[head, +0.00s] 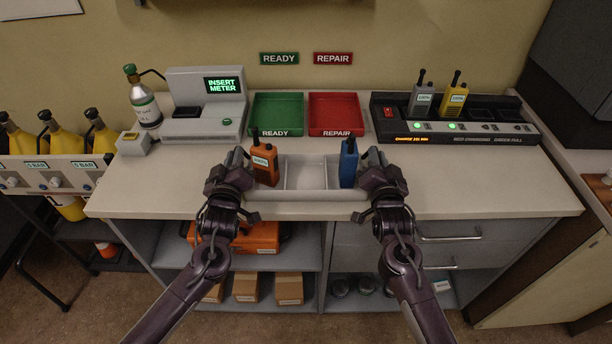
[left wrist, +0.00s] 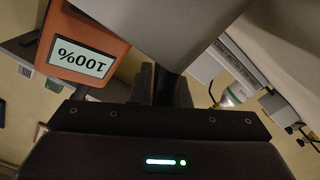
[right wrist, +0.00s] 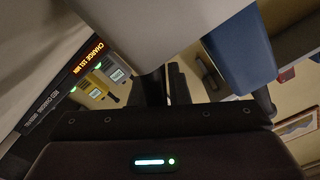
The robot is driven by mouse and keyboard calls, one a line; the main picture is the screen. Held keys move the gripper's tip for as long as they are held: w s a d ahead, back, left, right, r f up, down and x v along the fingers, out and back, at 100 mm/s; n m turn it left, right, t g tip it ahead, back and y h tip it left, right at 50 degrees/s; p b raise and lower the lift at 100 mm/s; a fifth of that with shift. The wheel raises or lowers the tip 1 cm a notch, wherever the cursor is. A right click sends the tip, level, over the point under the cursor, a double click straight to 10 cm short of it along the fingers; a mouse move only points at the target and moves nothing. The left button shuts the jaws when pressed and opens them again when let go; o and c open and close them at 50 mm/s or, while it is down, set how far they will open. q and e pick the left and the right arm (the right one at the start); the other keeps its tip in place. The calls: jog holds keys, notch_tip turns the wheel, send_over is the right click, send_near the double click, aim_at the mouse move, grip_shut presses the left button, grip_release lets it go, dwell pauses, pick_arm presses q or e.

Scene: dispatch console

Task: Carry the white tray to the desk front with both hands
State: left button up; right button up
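The white tray (head: 305,194) is at the front of the desk, near its front edge. An orange radio (head: 264,164) stands in its left part and a blue radio (head: 348,163) in its right part; the middle section looks empty. My left gripper (head: 241,160) is at the tray's left end and appears closed on it. My right gripper (head: 372,158) is at the right end, also apparently closed on it. The wrist views show the tray's pale wall by the fingers, in the left wrist view (left wrist: 170,35) and the right wrist view (right wrist: 150,30). Whether the tray touches the desk is unclear.
Behind the tray lie a green READY bin (head: 277,113) and a red REPAIR bin (head: 337,114). A meter machine (head: 204,105) and a bottle (head: 144,100) stand left. A charging station (head: 460,125) with grey and yellow radios is right. The desk's right front (head: 480,190) is clear.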

pick_arm(q)
grip_shut()
pick_arm(e)
grip_shut()
